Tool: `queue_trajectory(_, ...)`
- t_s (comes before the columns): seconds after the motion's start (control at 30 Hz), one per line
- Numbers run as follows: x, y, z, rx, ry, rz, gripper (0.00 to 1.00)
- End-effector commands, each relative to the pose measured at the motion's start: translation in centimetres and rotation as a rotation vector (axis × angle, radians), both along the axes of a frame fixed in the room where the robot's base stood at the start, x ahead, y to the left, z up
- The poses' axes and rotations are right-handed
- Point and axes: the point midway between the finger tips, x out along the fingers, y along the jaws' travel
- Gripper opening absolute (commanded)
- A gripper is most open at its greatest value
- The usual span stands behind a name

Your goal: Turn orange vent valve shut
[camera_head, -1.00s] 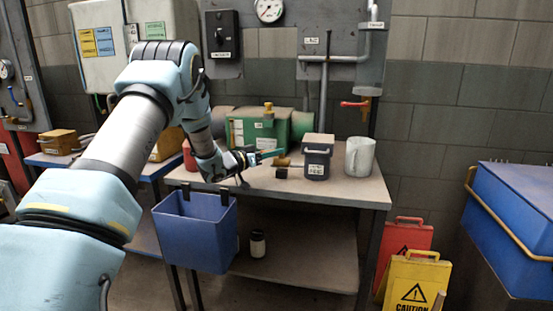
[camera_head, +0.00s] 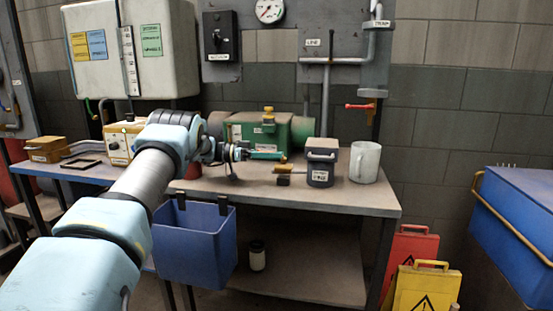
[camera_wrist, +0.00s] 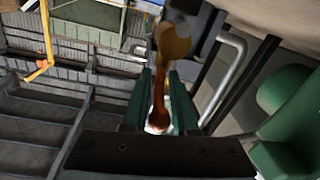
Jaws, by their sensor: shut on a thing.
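In the wrist view, an orange lever (camera_wrist: 160,108) lies between the two green fingers of my gripper (camera_wrist: 160,118), which is shut on it. A rounded brass-orange valve body (camera_wrist: 174,40) shows just beyond the fingertips. In the head view, my gripper (camera_head: 266,155) reaches right over the workbench, and its fingertips meet the small brass-orange valve (camera_head: 284,167) left of a dark lidded canister. The lever itself is hidden there by the fingers. The lever's exact angle is hard to tell.
The dark canister (camera_head: 322,164) and a grey mug (camera_head: 364,162) stand right of the valve. A green machine (camera_head: 255,133) is behind my gripper. A blue bin (camera_head: 195,240) hangs on the bench front. Another red-orange lever (camera_head: 359,106) is on the wall pipe.

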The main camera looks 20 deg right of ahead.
Motion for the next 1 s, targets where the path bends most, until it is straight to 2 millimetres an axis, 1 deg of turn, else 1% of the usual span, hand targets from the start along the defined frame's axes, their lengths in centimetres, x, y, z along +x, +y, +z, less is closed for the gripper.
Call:
queue_trajectory(0.3,-0.10,0.18,0.04,-0.003,-0.002,-0.068,0.00)
queue_trajectory(0.77,-0.13,0.09,0.17,-0.003,-0.002,-0.075,0.00)
queue_trajectory(0.8,-0.13,0.09,0.19,-0.003,-0.003,-0.075,0.30)
queue_trajectory(0.93,-0.12,0.12,0.15,-0.003,-0.002,-0.075,0.44)
queue_trajectory(1.0,-0.11,0.15,0.13,-0.002,-0.001,-0.074,0.45)
